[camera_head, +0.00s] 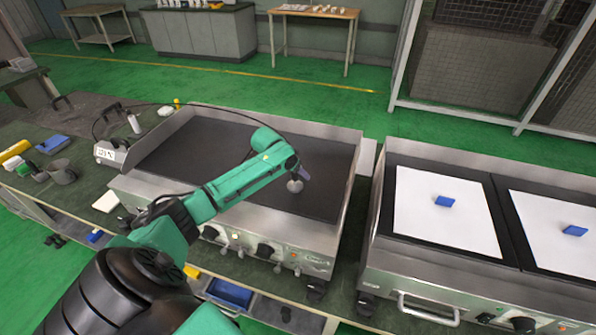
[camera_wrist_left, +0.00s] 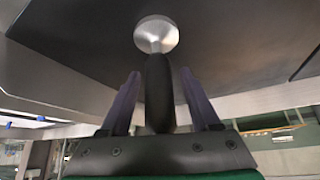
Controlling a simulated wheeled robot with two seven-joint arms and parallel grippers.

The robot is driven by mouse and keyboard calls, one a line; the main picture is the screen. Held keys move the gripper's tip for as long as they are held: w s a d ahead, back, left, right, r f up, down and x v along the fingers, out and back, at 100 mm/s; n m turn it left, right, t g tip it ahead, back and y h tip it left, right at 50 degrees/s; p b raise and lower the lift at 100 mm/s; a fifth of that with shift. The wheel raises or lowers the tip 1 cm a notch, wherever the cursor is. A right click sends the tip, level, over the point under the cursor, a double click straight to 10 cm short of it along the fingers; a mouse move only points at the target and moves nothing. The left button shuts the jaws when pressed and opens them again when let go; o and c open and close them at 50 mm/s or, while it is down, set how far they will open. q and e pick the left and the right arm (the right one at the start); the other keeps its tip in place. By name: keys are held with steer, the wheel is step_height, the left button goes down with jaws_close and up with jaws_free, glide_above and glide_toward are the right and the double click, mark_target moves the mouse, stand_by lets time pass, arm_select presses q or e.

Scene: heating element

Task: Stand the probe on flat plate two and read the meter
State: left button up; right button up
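The probe (camera_head: 295,186) has a round metal disc foot and a dark handle. In the head view its disc is at the dark flat plate (camera_head: 230,150) of the left griddle, right of its middle; I cannot tell whether it touches. In the left wrist view the probe (camera_wrist_left: 157,36) points away from me, disc at the far end. My left gripper (camera_head: 302,174) has its purple fingers (camera_wrist_left: 160,90) on either side of the handle, with narrow gaps showing. A pale meter box (camera_head: 111,153) with a small display stands at the griddle's left; its reading is too small to read.
A thin dark cable runs from near the meter over the griddle's back. Raised metal walls (camera_head: 345,190) edge the plate. At right, another unit has two dark plates bearing white sheets (camera_head: 430,215) and blue blocks (camera_head: 445,201).

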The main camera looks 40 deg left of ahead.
arm_select(q)
steer(key=shift+r, duration=0.2)
steer(key=v, duration=1.2)
